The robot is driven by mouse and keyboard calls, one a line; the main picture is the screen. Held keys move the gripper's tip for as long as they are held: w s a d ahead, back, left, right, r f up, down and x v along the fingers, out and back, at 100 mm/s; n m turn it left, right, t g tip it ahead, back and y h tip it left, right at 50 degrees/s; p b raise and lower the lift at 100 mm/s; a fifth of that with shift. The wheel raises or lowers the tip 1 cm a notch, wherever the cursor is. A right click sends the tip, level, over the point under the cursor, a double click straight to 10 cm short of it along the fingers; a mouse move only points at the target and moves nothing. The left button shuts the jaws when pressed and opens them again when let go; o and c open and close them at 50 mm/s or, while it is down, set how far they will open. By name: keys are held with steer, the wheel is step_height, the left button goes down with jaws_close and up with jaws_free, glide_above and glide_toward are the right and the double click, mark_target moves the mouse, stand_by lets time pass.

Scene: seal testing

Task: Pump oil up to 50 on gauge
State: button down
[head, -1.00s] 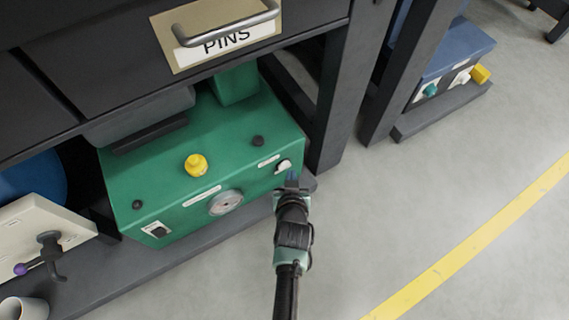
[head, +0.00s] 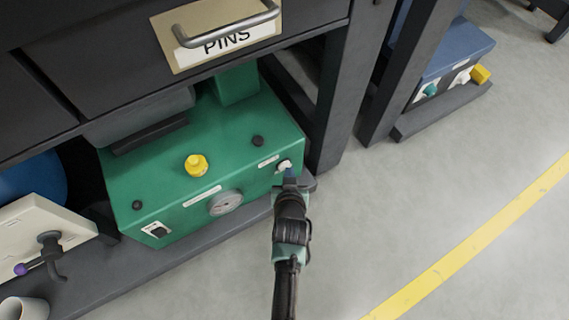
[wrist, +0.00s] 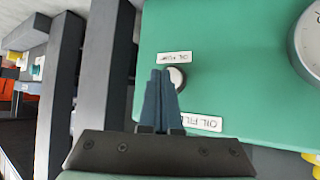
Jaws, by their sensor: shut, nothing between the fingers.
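The green oil machine (head: 160,185) stands on a low shelf under the bench. Its round gauge (head: 225,202) is on the front face; the edge of the gauge also shows in the wrist view (wrist: 309,42). The needle reading is too small to make out. The light round oil pump button (head: 284,165) sits at the right end of the front face, and it shows in the wrist view (wrist: 177,77) beside the "OIL PUMP" label. My gripper (head: 288,178) is shut and empty. Its blue fingertips (wrist: 163,73) overlap the button's edge in the wrist view; I cannot tell if they touch it.
A yellow cap (head: 196,165) and black knobs stand on the machine's top. A dark bench leg (head: 335,110) rises just right of the machine. A purple-knobbed lever on a cream box (head: 35,235) is at the left.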

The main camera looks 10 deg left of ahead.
steer(key=shift+w+a, duration=0.25)
steer(key=shift+w, duration=0.05)
stand_by(0.7)
stand_by(0.3)
steer(key=shift+s+d+p, duration=0.3)
steer(key=shift+s+d, duration=0.15)
steer(key=shift+s, duration=0.2)
steer(key=s+d, duration=0.1)
steer(key=s, duration=0.1)
steer(key=s+d, duration=0.2)
stand_by(0.4)
